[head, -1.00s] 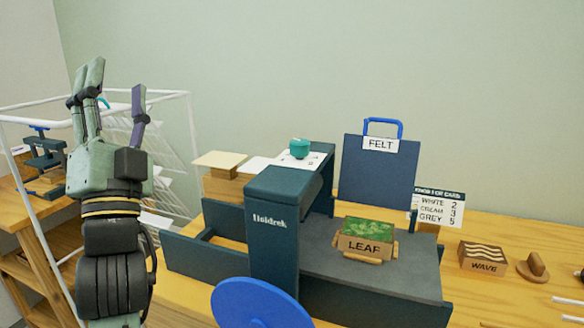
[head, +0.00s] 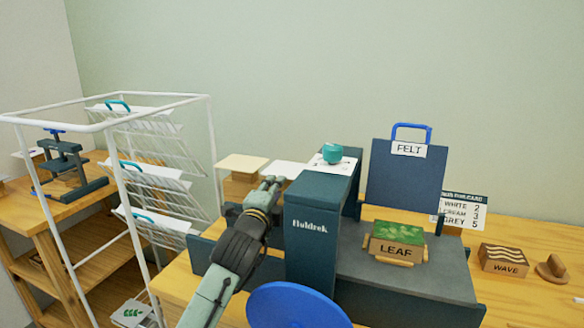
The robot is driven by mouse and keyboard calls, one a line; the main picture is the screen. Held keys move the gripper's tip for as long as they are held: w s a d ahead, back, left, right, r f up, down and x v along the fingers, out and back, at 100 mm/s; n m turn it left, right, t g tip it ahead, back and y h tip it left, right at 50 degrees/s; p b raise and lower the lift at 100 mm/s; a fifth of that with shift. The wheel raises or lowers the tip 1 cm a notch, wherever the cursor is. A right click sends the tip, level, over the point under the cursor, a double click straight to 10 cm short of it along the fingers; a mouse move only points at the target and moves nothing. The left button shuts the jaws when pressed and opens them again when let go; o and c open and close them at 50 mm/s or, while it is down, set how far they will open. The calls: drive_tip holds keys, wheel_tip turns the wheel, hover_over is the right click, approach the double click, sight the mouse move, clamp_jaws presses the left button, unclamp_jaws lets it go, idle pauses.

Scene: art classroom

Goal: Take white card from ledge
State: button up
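A white card (head: 286,170) lies flat behind the press, between a cream card and the press's dark housing. The cream card (head: 242,163) rests on wooden blocks (head: 238,188) to its left. My gripper (head: 272,183) is just in front of the white card's front edge in the picture, with its fingers pointing toward the back. I cannot tell if it touches the card or how far apart its fingers are. It hides part of what supports the white card.
The dark press (head: 313,235) with a blue wheel (head: 295,305) stands right beside my gripper. A LEAF block (head: 397,243) sits on its bed, below a raised FELT panel (head: 405,178). A white wire rack (head: 213,150) stands at left. A WAVE block (head: 503,259) lies at right.

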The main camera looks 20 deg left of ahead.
sight(290, 170)
drive_tip(key=w+p, duration=0.1)
drive_tip(key=w, duration=0.2)
drive_tip(key=w+p, duration=0.2)
drive_tip(key=w, duration=0.1)
drive_tip(key=shift+w+a+r, duration=0.15)
drive_tip(key=shift+w, duration=0.1)
drive_tip(key=shift+c, duration=0.2)
clamp_jaws()
